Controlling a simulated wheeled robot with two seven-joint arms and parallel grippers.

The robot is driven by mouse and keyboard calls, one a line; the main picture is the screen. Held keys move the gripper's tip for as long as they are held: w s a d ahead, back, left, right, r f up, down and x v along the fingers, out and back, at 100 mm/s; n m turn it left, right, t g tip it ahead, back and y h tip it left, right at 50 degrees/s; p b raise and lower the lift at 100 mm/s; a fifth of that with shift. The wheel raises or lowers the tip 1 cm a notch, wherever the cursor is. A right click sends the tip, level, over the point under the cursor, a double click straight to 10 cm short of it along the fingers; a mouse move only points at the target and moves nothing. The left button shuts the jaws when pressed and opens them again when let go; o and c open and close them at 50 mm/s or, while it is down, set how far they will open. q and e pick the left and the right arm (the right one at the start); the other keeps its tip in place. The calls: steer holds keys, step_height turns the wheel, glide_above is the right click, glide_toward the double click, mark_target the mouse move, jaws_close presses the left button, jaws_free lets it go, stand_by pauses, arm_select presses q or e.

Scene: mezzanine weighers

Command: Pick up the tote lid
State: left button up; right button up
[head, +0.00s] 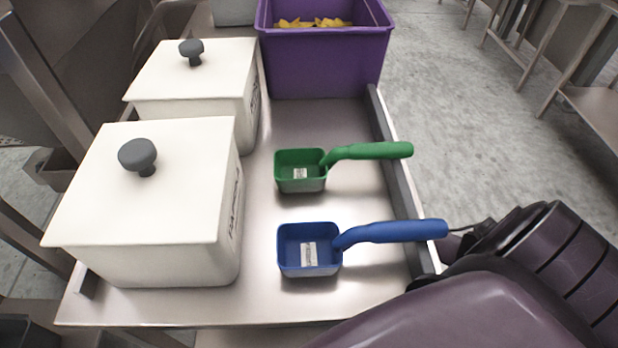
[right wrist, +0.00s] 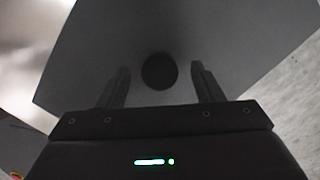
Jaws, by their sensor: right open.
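Two white totes stand on the left of the steel cart in the head view. The near tote (head: 165,268) wears a flat white lid (head: 95,205) with a dark grey knob (head: 138,156). The far tote (head: 228,112) wears a similar lid (head: 220,62) with a dark knob (head: 191,50). No gripper is at either knob there. In the right wrist view, my right gripper (right wrist: 160,68) is open, its fingers either side of a dark round knob (right wrist: 159,74) on a shadowed grey panel (right wrist: 235,45). I cannot tell which lid this is, or whether the fingers touch the knob. My left gripper is out of view.
A green scoop (head: 301,171) and a blue scoop (head: 309,250) lie on the steel cart top (head: 258,305), handles over its right rail (head: 396,185). A purple bin (head: 320,65) with yellow pieces stands at the back. Floor (head: 440,90) is open to the right.

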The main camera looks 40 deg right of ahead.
steer(key=shift+c, duration=0.4)
jaws_close()
steer(key=shift+w+r, duration=0.1)
steer(key=shift+r, duration=0.05)
